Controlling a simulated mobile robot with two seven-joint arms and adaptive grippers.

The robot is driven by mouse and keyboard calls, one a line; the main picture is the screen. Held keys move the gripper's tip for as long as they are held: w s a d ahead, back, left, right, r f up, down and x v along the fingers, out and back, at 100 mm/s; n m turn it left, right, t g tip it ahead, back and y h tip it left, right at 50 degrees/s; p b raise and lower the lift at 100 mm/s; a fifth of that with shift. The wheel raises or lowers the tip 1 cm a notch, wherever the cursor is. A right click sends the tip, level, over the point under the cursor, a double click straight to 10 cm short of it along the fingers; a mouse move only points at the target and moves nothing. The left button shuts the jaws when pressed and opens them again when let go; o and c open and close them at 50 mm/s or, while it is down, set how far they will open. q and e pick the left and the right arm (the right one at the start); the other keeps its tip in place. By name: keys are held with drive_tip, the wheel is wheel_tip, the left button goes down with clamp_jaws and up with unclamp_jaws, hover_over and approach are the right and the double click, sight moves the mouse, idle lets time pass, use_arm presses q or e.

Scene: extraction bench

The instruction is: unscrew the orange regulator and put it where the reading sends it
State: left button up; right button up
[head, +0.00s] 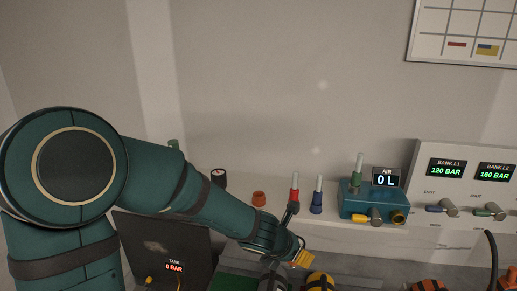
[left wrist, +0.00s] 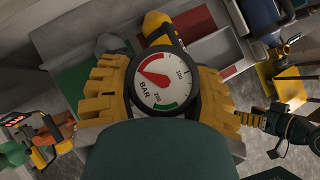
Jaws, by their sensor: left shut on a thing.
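My left gripper (head: 303,258) reaches down over the bench at the bottom middle of the head view. In the left wrist view its yellow fingers (left wrist: 165,95) are shut on a round gauge (left wrist: 163,80) with a dark rim. The gauge has a white face marked BAR, 100 and 200, with red at upper left and green at the bottom. I cannot tell the exact needle reading.
A red area (left wrist: 196,55) and a green area (left wrist: 75,68) lie below the gripper. A shelf behind carries an orange cap (head: 259,198), a red stand (head: 294,195), a blue stand (head: 317,205) and a teal AIR unit (head: 355,203). A TANK display (head: 174,267) reads 0 BAR.

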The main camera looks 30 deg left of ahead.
use_arm(q)
drive_tip(key=shift+w+r+p, duration=0.1)
drive_tip(key=shift+r+p, duration=0.7)
drive_tip(key=shift+r, duration=0.15)
use_arm(e)
drive_tip(key=shift+r, duration=1)
use_arm(q)
drive_tip(key=shift+a+r, duration=0.1)
